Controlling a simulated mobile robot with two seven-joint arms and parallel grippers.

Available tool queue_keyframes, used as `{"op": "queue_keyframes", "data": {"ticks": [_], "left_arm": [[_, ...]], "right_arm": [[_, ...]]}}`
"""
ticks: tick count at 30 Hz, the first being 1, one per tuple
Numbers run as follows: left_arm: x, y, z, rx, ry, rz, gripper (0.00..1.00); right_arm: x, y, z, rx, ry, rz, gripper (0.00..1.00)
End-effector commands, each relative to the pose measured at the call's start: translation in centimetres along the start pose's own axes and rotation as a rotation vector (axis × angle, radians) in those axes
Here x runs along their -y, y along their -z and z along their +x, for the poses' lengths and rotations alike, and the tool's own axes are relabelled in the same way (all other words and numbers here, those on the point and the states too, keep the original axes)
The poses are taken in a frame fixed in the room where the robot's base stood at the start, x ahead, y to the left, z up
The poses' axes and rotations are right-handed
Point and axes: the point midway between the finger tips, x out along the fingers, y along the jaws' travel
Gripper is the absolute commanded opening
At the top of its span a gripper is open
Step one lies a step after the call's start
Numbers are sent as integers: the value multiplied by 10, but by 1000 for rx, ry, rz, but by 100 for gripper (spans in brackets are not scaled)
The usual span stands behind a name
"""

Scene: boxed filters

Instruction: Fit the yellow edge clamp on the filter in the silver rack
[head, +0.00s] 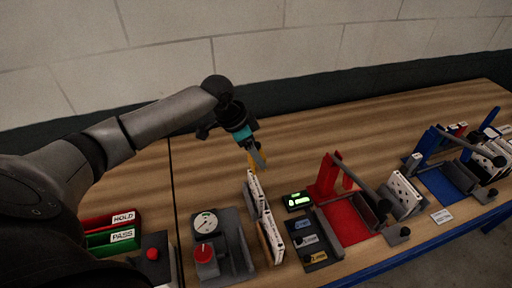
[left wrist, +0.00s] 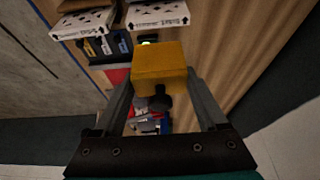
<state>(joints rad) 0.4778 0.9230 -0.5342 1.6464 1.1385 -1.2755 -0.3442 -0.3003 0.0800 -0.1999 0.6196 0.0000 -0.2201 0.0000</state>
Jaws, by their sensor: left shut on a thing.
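The yellow edge clamp (left wrist: 160,66) is held between the two fingers of my left gripper (left wrist: 163,100) in the left wrist view. I cannot clearly tell which holder is the silver rack. My right gripper is not in view.
A grey gauge stand (head: 237,252) with a red knob is left of the filters. Red HOLD (head: 101,221) and green PASS trays are further left. A red fixture (head: 345,215), another filter (head: 403,195) and a blue fixture (head: 440,186) stand right. The table's back is clear.

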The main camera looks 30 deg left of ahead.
Motion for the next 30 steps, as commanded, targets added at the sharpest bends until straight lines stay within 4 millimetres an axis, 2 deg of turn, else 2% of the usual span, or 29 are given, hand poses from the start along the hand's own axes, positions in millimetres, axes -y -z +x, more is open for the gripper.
{"op": "queue_keyframes", "data": {"ticks": [5,11,13,30], "left_arm": [[0,0,-1,0,1,0,16],[0,-2,-2,3,2,1,16],[0,-5,7,1,3,1,16],[0,-23,50,2,3,1,16]], "right_arm": [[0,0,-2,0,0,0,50],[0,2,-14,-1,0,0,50],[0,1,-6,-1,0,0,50],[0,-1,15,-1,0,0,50]]}}
